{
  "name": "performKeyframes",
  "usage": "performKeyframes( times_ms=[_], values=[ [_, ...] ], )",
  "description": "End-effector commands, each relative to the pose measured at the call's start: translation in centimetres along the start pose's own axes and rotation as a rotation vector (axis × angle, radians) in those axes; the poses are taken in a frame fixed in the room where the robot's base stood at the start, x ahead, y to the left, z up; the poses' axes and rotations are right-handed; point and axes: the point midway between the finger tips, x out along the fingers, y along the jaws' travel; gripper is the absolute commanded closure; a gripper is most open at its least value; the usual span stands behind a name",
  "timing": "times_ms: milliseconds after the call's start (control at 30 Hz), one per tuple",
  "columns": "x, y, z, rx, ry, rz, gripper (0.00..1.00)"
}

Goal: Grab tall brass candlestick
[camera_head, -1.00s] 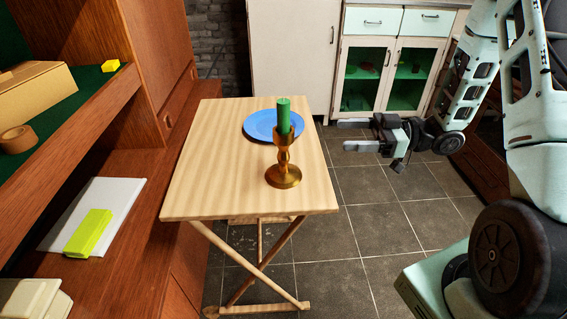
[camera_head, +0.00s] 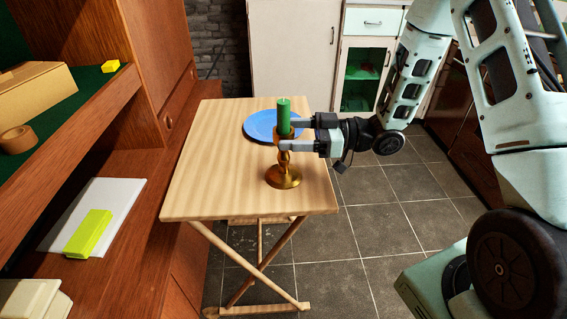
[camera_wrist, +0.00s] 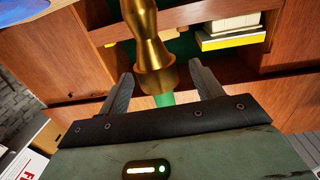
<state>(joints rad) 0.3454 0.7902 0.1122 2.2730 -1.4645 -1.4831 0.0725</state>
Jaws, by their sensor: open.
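The brass candlestick (camera_head: 284,175) stands upright on the small wooden folding table (camera_head: 200,185), with a green candle (camera_head: 283,115) in its top. My gripper (camera_head: 287,136) reaches in from the right at the height of the candlestick's cup. In the wrist view the candlestick (camera_wrist: 150,45) appears upside down, and its cup lies between the two spread fingers of my gripper (camera_wrist: 164,88). Gaps show between the fingers and the brass on both sides. Part of the candle (camera_wrist: 165,99) is hidden behind the gripper body.
A blue plate (camera_head: 262,127) lies on the table behind the candlestick. A wooden wall unit (camera_head: 150,150) stands on the left, with a yellow-green block (camera_head: 88,233) on a white sheet (camera_head: 110,200). Pale cabinets (camera_head: 290,50) stand behind. Tiled floor (camera_head: 390,220) is clear on the right.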

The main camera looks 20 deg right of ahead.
Motion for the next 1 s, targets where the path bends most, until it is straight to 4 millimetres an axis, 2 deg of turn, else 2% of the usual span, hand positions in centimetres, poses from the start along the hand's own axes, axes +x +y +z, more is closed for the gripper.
performKeyframes(
  times_ms=[33, 200, 500, 567, 733, 767, 1000],
  values=[
    [0.9, 0.1, -0.1, -0.002, 0.001, -0.005, 0.35],
    [3.0, 0.2, -0.1, -0.001, 0.000, -0.002, 0.35],
    [3.6, 0.2, -0.1, 0.000, 0.000, 0.000, 0.35],
    [3.6, 0.2, -0.1, 0.000, 0.000, 0.000, 0.48],
    [3.6, 0.2, -0.1, 0.000, 0.000, 0.000, 0.96],
    [3.6, 0.2, -0.1, 0.000, 0.000, 0.000, 1.00],
    [3.6, 0.2, -0.2, -0.001, 0.001, 0.000, 1.00]
  ],
)
